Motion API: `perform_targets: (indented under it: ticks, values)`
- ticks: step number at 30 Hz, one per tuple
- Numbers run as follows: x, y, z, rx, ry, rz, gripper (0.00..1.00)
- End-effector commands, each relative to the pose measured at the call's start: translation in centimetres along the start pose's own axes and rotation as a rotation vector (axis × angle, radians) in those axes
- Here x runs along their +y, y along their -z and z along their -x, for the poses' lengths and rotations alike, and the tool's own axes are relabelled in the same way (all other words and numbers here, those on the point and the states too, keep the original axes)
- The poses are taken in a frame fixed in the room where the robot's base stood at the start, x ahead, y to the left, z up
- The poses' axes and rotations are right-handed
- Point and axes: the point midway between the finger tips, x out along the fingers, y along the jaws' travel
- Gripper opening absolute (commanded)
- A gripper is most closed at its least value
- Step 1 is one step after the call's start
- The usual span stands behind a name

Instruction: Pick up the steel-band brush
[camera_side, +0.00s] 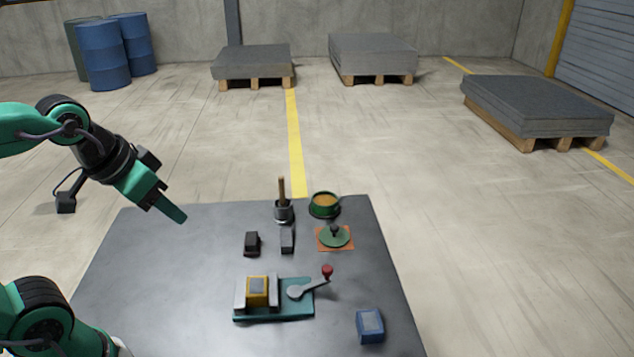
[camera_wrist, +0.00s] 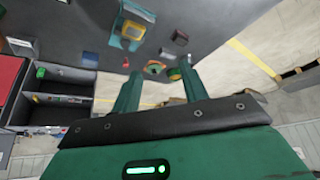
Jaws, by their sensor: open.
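An upright brush-like item with a wooden handle (camera_side: 281,188) stands in or on a grey metallic cup-shaped part (camera_side: 283,211) near the table's back edge in the side view. I cannot tell whether the grey part is a band or a separate holder. Two small dark blocks, one left (camera_side: 252,243) and one right (camera_side: 287,240), lie in front of it. No steel band can be made out on them. My gripper (camera_side: 174,212) is above the table's left back part, left of and apart from all these. In the wrist view its two green fingers (camera_wrist: 160,88) are apart and nothing is between them.
A green bowl with orange contents (camera_side: 325,205) and a green knobbed lid (camera_side: 334,236) on an orange mat (camera_side: 320,246) stand at right. A teal fixture (camera_side: 296,311) holds a yellow block (camera_side: 257,291) and has a red-knobbed lever. A blue block (camera_side: 370,325) lies front right.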

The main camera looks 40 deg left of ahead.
Motion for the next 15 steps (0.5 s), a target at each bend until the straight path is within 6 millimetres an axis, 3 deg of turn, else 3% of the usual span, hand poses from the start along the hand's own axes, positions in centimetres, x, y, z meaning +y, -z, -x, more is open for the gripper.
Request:
perform_targets:
  ticks: [5, 15]
  values:
    - [-0.2, 1.8, 0.0, -0.028, 0.003, -0.036, 0.44]
    - [-1.0, 7.8, -1.1, -0.111, 0.001, -0.168, 0.44]
